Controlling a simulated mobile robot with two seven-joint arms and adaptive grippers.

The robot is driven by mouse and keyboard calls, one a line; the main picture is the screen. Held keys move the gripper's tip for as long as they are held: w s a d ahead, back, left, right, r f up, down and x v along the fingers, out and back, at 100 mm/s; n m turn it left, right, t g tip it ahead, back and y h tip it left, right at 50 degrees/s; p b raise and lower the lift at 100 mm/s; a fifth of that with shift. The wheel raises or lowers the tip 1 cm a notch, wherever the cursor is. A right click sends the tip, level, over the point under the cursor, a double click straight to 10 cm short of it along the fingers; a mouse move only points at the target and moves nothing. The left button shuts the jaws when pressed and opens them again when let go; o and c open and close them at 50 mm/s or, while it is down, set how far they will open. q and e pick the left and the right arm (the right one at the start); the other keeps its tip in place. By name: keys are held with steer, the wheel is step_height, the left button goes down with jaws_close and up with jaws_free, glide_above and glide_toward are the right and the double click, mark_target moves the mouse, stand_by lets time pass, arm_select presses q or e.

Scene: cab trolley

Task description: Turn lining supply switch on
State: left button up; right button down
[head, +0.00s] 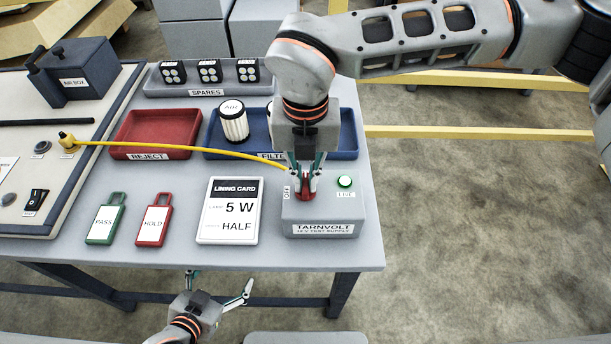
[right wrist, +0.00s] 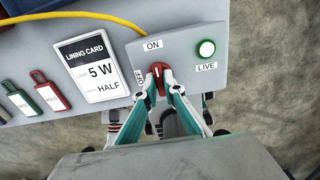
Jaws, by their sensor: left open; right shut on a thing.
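The grey TARNVOLT supply box (head: 325,213) stands at the right end of the bench; it also shows in the right wrist view (right wrist: 180,50). My right gripper (head: 306,178) reaches down from above and is shut on the box's red rotary switch (right wrist: 157,76). The switch stands close to upright in the right wrist view, below the ON label (right wrist: 152,45); the OFF label (right wrist: 139,75) is to its left. The LIVE lamp (head: 345,181) is bright green in both views. My left gripper (head: 219,281) is open and empty, in front of the bench edge.
A yellow cable (head: 170,147) runs across the bench to the box. The lining card (head: 230,210), red HOLD tag (head: 152,220) and green PASS tag (head: 105,220) lie left of the box. Red (head: 125,132) and blue (head: 345,134) trays are behind.

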mark_target(305, 182)
steer(key=c, duration=2.1)
jaws_free()
steer(key=shift+r, duration=0.1)
steer(key=shift+c, duration=0.2)
step_height(305, 182, up, 12)
